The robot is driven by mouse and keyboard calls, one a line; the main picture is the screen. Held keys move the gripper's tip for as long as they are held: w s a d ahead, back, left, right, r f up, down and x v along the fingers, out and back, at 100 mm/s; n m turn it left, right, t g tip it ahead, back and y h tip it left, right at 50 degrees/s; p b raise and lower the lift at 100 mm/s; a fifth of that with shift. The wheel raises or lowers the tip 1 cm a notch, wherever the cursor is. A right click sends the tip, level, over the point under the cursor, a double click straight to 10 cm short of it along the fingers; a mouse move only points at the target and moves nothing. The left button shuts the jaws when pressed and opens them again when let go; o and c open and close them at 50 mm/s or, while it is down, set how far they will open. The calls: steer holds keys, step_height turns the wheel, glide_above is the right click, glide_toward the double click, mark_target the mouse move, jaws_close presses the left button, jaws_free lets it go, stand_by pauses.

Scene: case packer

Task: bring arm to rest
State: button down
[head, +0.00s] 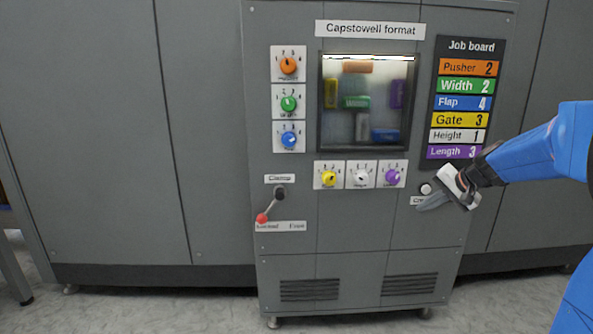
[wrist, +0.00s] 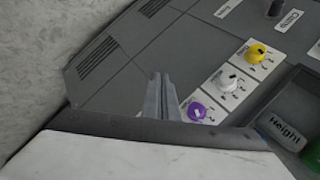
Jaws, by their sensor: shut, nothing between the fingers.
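My gripper (head: 434,202) is shut and empty in the head view, in front of the lower right part of the grey machine panel (head: 350,250). It points left and partly covers a label and a pale round button (head: 426,189). My blue arm reaches in from the right edge. In the wrist view the two grey fingers of my gripper (wrist: 162,85) lie together, with the purple knob (wrist: 197,110) just to their right. I cannot tell whether the fingers touch the panel.
Orange (head: 288,65), green (head: 288,104) and blue knobs (head: 289,139) line the panel's left side. A red-tipped clamp lever (head: 263,218) sticks out at lower left. A window (head: 367,100) shows coloured blocks. The job board (head: 465,98) is at upper right.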

steer(key=s+a+n+g, duration=0.1)
steer(key=s+a, duration=0.3)
steer(key=s, duration=0.3)
steer(key=s+a+n+h, duration=0.1)
steer(key=s+a+n, duration=0.1)
steer(key=s+a, duration=0.35)
steer(key=s+a+n+g, duration=0.1)
steer(key=s+a, duration=0.1)
steer(key=s, duration=0.6)
steer(key=s+f+n+h, duration=0.1)
steer(key=s+f+n, duration=0.1)
steer(key=s, duration=0.8)
steer(key=s+f+n+h, duration=0.1)
steer(key=s+f, duration=0.4)
steer(key=s, duration=0.5)
steer(key=shift+a+n+h, duration=0.15)
steer(key=shift+n+h, duration=0.25)
steer(key=shift+h, duration=0.2)
